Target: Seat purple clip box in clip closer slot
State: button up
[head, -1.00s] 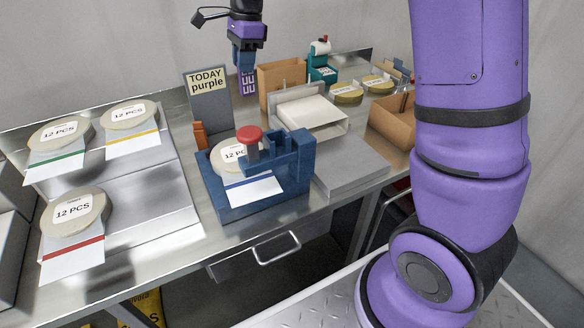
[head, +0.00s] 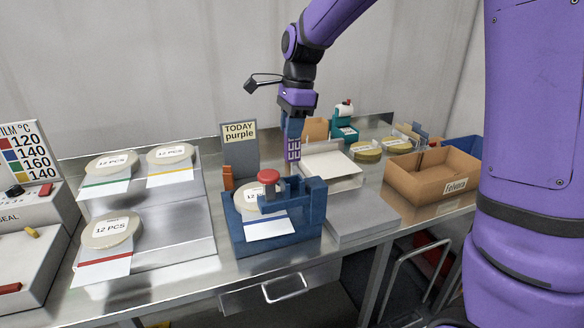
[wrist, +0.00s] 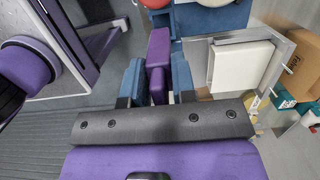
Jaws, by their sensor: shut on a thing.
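My gripper (head: 293,132) points down and is shut on the purple clip box (head: 293,150), holding it upright behind the blue fixture. In the wrist view the purple clip box (wrist: 158,65) sits between the two blue fingers (wrist: 157,82). The blue fixture (head: 312,205), which looks like the clip closer, has a red knob (head: 268,176); a round labelled disc and a white pouch with a blue stripe lie in it. The red knob also shows at the wrist view's top edge (wrist: 155,3). The box appears apart from the fixture; I cannot make out the slot.
A "TODAY purple" sign (head: 240,150) stands left of the gripper. A white tray (head: 330,170) is close on its right, with a grey block (head: 362,212) in front. Labelled discs with pouches (head: 108,232) lie on the left rack. A cardboard box (head: 432,177) stands at right.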

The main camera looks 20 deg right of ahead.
notch_tip(320, 180, down, 10)
jog(key=shift+r, duration=0.1)
dwell(0.4)
jog(key=shift+f, duration=0.2)
jog(key=o, duration=0.9)
